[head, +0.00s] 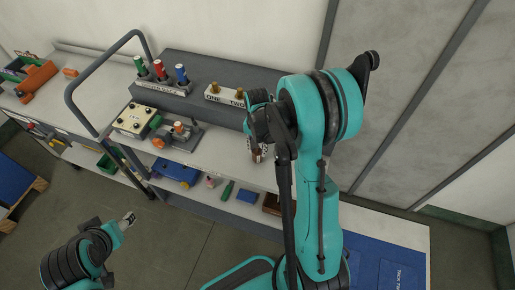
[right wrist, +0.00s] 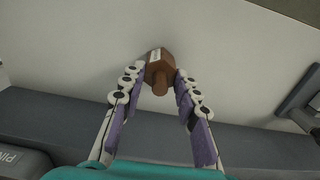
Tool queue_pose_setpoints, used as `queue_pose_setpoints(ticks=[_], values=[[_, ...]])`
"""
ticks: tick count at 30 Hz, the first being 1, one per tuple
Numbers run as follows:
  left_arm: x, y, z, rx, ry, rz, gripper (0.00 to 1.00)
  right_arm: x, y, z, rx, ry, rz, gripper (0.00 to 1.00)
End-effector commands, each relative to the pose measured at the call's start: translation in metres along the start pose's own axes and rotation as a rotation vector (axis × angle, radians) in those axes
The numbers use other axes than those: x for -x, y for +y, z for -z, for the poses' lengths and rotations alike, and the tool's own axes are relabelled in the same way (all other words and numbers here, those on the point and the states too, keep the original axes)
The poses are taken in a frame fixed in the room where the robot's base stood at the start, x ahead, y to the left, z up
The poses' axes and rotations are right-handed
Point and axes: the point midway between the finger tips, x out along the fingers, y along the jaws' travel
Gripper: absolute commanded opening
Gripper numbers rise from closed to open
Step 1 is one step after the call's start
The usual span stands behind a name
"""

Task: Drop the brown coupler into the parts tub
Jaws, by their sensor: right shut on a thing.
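The brown coupler (right wrist: 159,67) is held between the fingertips of my right gripper (right wrist: 158,82) in the right wrist view. It has a wider body with a pale label and a narrower round stub. In the head view the right gripper (head: 258,148) is over the pale bench top, with the coupler (head: 257,157) showing below it. My left gripper (head: 127,220) is at the lower left, over the floor and away from the bench; its jaw opening is too small to judge. I cannot make out which container is the parts tub; my right arm covers part of the bench.
A control box (head: 134,121) is left of the gripper. A dark rail (head: 88,78) rises at left. Blue trays (head: 400,272) lie at lower right.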

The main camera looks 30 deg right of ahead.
Motion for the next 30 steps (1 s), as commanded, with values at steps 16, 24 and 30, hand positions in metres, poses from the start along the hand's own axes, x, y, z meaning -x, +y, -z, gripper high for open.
queue_pose_setpoints(ticks=[16,24,30], values=[[-0.002,0.000,-0.002,0.000,0.000,0.000,0.55,-0.003,0.000,0.000,0.000,0.000,0.000,0.52],[0.009,0.000,0.007,0.000,0.000,0.000,0.55,0.034,0.000,0.000,0.000,0.000,0.000,0.52],[0.019,0.000,0.014,0.000,0.000,0.000,0.55,0.081,0.000,0.000,0.000,0.000,0.000,0.52]])
